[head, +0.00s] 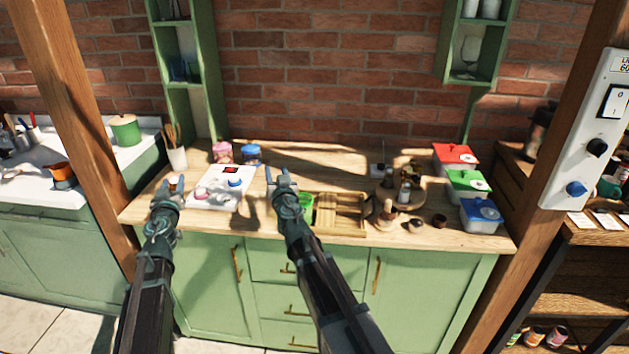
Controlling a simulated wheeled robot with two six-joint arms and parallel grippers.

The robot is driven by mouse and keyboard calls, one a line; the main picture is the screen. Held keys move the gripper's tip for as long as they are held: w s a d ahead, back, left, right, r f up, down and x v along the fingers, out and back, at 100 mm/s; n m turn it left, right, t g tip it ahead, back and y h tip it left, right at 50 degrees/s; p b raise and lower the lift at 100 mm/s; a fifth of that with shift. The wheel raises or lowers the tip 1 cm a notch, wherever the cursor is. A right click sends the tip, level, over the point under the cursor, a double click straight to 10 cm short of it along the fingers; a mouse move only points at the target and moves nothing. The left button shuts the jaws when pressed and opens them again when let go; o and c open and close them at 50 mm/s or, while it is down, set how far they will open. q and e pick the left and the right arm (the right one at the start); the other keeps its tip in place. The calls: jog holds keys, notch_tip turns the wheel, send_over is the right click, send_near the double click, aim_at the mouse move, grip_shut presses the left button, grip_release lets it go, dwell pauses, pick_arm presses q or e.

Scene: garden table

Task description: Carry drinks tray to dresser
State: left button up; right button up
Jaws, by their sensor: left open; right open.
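A slatted wooden tray (345,228) lies on the wooden top of a green cabinet (400,280), with a green cup (306,203) at its left end. I cannot tell for sure whether this is the drinks tray. My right gripper (281,175) is open above the worktop, just left of the green cup, and its arm hides part of the tray's left side. My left gripper (167,187) is open and empty near the worktop's left end, left of a white board (217,201) with small pink and blue items on it.
Red (455,155), green (468,182) and blue (480,214) lidded boxes stand at the right. A round wooden stand (408,203) holds small items. A utensil pot (177,158) stands back left. Wooden posts (85,130) flank the cabinet.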

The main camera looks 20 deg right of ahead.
jog(key=s, duration=0.8)
jog(key=shift+s+a, duration=0.25)
jog(key=shift+s, duration=0.15)
